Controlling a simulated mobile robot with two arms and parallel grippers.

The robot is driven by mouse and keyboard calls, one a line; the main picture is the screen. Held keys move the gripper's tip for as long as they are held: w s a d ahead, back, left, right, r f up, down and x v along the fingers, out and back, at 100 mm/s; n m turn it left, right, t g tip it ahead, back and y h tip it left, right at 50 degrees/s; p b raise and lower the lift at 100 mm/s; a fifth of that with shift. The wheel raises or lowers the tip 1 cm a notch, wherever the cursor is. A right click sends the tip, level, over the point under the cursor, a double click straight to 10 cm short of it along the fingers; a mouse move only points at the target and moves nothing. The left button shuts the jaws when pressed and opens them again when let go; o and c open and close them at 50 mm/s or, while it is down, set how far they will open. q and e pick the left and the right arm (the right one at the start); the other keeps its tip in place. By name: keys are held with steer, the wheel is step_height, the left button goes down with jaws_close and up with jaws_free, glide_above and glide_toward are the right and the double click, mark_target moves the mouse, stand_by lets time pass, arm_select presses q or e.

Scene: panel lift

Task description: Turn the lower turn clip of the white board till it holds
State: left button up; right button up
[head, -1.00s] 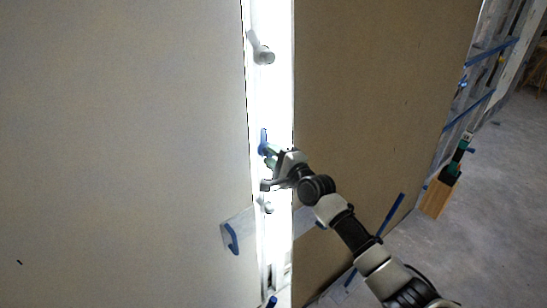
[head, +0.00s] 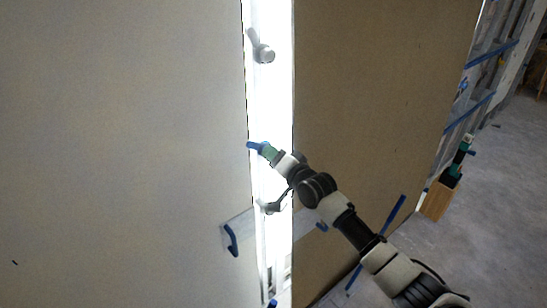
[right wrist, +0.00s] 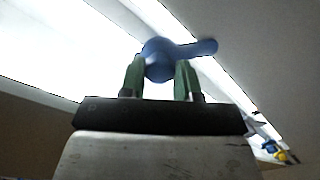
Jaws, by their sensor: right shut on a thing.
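The lower turn clip (head: 252,145) is blue and sits on the bright strip beside the white board (head: 120,150). Its lever lies nearly level in the head view, pointing left with its tip at the board's edge. In the right wrist view the clip (right wrist: 160,58) shows a round hub and a lever pointing right, its end across the edge of the pale board. My right gripper (head: 266,151) is shut on the clip's hub; its green fingers (right wrist: 161,78) stand on both sides of it. My left gripper is not in view.
A pale grey clip (head: 264,50) sits higher on the strip, its lever pointing up and left. A brown panel (head: 375,90) stands right of the strip. A clear piece with a blue handle (head: 232,239) is low on the white board. A wooden box (head: 437,198) stands on the floor at right.

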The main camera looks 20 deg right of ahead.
steer(key=shift+f+n, duration=0.15)
steer(key=shift+n, duration=3.35)
steer(key=o, duration=0.6)
steer(key=shift+o, duration=0.2)
steer(key=shift+d, duration=0.1)
steer(key=shift+s, duration=0.1)
steer(key=b+v, duration=0.1)
steer(key=v, duration=0.9)
steer(key=shift+s, duration=0.3)
steer(key=shift+d, duration=0.15)
